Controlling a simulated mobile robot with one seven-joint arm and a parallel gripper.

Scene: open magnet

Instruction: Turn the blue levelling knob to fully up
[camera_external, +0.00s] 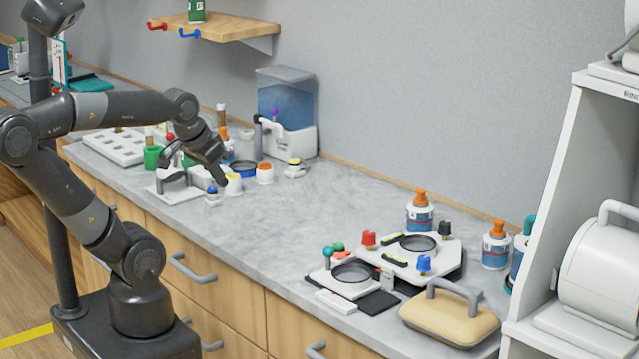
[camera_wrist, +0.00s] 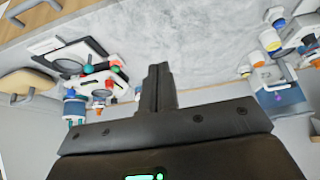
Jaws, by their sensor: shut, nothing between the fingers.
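A blue knob (camera_external: 424,264) stands at the front right corner of a white two-level device (camera_external: 405,262) on the right part of the counter. A red knob (camera_external: 369,240) and a black knob (camera_external: 444,230) stand on the same device. My gripper (camera_external: 222,180) is shut and empty, above the left part of the counter, far from this device. Its closed fingers (camera_wrist: 160,88) also show in the wrist view. There the device (camera_wrist: 75,52) appears at the left, inverted; I cannot make out the blue knob in it.
A small blue-topped item (camera_external: 212,191) and a white cup (camera_external: 233,184) are close by my gripper. A water tank (camera_external: 286,98) stands behind. A tan case (camera_external: 450,312) lies in front of the device, and bottles (camera_external: 420,212) behind it. The counter's middle is clear.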

